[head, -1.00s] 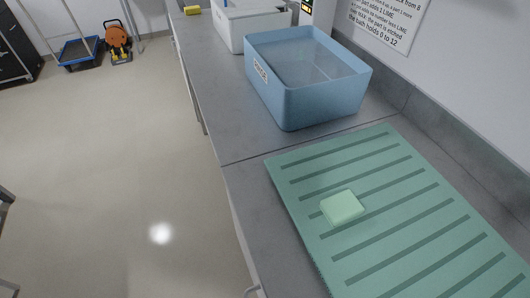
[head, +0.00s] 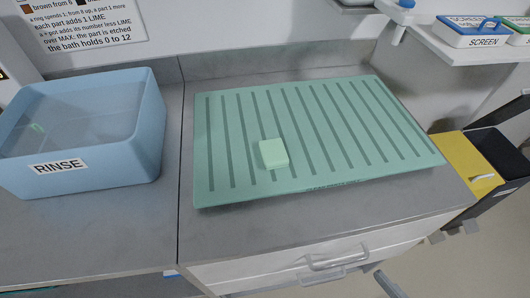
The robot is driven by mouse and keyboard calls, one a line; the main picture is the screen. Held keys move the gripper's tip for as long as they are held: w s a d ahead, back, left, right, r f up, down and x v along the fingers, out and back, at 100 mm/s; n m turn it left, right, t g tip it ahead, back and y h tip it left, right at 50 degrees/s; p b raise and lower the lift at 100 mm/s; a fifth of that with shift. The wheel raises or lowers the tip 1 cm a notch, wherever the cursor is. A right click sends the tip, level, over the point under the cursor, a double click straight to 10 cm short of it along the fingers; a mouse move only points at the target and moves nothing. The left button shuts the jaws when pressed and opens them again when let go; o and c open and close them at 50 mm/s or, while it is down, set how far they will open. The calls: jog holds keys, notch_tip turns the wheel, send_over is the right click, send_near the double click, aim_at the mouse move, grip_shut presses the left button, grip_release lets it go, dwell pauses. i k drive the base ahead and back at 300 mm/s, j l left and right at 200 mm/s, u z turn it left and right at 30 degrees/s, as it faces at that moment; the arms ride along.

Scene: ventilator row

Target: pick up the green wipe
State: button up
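A pale green, thick, rounded block (head: 273,153), which looks like the green wipe, lies flat on a green ribbed mat (head: 228,112). It sits left of the mat's middle, towards the front edge, with nothing on top of it. My gripper is not in view.
The tub stands on the grey counter (head: 290,225) left of the mat. A drawer with a handle (head: 337,258) is under the front edge. At right are a yellow bin (head: 465,165) and a shelf with a SCREEN box (head: 472,33). The mat is otherwise clear.

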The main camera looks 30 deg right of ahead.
aim_at(274, 155)
jog(key=i+j+z, duration=0.2)
jog(key=i+j, duration=0.15)
jog(key=j, duration=0.2)
jog(key=z, duration=3.2)
jog(key=i+l+z, duration=0.15)
jog(key=z, duration=0.25)
jog(key=i+l+z, duration=0.1)
jog(key=z, duration=0.3)
jog(key=i+z, duration=0.2)
jog(key=z, duration=0.2)
jog(key=k+u, duration=0.55)
jog(key=i+u, duration=0.1)
jog(key=u, duration=1.95)
